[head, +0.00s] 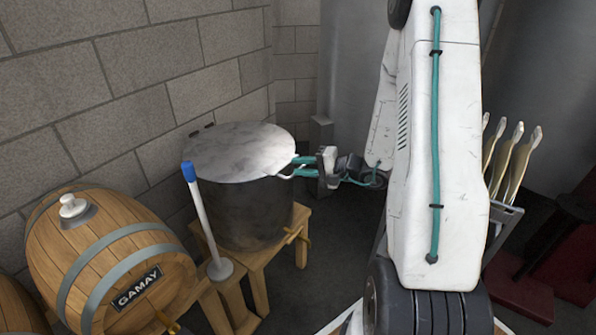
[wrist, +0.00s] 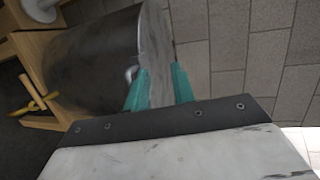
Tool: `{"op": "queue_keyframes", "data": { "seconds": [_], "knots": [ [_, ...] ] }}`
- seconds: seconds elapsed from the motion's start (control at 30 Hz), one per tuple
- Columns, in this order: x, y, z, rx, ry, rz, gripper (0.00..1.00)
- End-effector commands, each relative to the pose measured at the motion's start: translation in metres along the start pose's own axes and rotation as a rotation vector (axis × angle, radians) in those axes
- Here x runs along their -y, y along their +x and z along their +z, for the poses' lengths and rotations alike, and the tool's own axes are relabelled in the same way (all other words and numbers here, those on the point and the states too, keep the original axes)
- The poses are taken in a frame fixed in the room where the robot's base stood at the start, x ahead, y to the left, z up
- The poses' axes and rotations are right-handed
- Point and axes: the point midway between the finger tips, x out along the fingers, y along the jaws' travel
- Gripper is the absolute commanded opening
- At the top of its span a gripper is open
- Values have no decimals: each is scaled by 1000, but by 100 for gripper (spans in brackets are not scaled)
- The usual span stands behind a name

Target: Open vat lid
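The vat (head: 245,215) is a dark metal drum on a wooden stand. Its pale, mottled round lid (head: 235,150) lies flat and closed on top, with small dark hinge pieces at the back left. A light bent handle (head: 289,176) sticks out at the lid's right edge; it also shows in the wrist view (wrist: 130,73). My gripper (head: 300,166) is at this edge from the right, its teal fingers apart, one higher and one lower. In the wrist view my gripper (wrist: 157,85) has a visible gap between its fingers, in line with the lid's rim. Contact with the handle is unclear.
A wooden barrel labelled GAMAY (head: 120,265) lies at the left. A white rod with a blue tip (head: 205,225) stands before the vat. A block wall (head: 130,80) runs close behind.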

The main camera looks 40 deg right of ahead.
Motion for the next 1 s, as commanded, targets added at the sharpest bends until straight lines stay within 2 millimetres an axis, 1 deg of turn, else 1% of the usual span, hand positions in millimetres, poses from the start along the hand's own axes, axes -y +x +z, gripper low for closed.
{"op": "queue_keyframes", "data": {
  "seconds": [0.03,0.1,0.2,0.27,0.37,0.7,0.83,1.0],
  "knots": [
    [-20,-7,-15,-67,19,-3,25],
    [-38,-14,-31,-140,25,-3,25],
    [-56,-21,-44,-206,31,0,25],
    [-60,-22,-48,-225,30,1,25],
    [-63,-15,-52,-234,29,2,25],
    [-62,37,-63,-231,29,1,25],
    [-62,48,-66,-231,29,2,25],
    [-62,52,-67,-232,30,2,25]
  ]
}}
